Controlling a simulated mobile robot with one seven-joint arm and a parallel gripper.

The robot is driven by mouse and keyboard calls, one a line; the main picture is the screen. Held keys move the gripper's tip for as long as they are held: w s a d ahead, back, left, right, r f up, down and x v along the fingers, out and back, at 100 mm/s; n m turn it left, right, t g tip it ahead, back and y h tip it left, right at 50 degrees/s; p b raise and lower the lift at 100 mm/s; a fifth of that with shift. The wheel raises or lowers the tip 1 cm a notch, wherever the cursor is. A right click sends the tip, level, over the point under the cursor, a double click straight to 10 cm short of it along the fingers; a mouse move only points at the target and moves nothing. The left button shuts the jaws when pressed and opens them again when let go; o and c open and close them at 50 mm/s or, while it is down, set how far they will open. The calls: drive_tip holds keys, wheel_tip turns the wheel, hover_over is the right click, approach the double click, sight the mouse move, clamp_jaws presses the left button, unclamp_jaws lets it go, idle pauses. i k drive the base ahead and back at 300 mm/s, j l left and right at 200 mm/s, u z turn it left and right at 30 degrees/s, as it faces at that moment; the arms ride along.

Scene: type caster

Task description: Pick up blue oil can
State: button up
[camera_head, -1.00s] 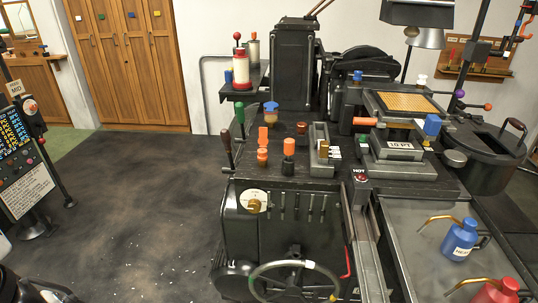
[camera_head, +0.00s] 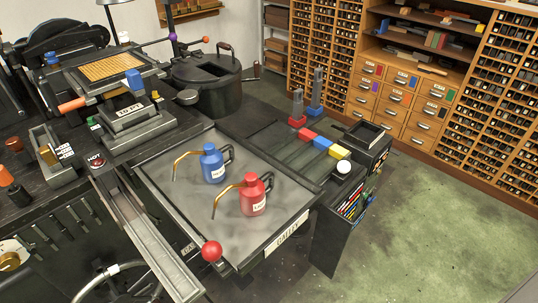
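The blue oil can (camera_head: 213,166) stands upright on the grey metal tray (camera_head: 172,222) at the middle of the view. It has a white label, a dark handle on its right and a brass spout pointing left. A red oil can (camera_head: 253,196) of the same shape stands just in front and to the right of it, with its spout reaching left. The two cans look close together; I cannot tell whether they touch. My gripper is not in view.
A red ball knob (camera_head: 212,251) rises at the tray's front edge. A black pot (camera_head: 207,84) stands behind the tray. To the right are coloured blocks (camera_head: 322,143) on a dark bench and a white knob (camera_head: 343,167). Green floor (camera_head: 420,220) at the right is open.

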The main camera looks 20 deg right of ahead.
sight(213, 166)
drive_tip(key=z, duration=0.3)
drive_tip(key=k, duration=0.25)
drive_tip(key=k+z, duration=0.4)
drive_tip(key=z, duration=0.25)
drive_tip(key=j+z, duration=0.15)
drive_tip(key=z, duration=1)
drive_tip(key=k+j, duration=0.15)
drive_tip(key=j, duration=0.25)
drive_tip(key=k+j, duration=0.1)
drive_tip(key=j, duration=0.3)
drive_tip(key=k+j, duration=0.15)
drive_tip(key=j, duration=0.25)
drive_tip(key=k+j, duration=0.15)
drive_tip(key=j, duration=0.25)
drive_tip(key=k+j, duration=0.1)
drive_tip(key=j, duration=0.3)
drive_tip(key=i, duration=0.5)
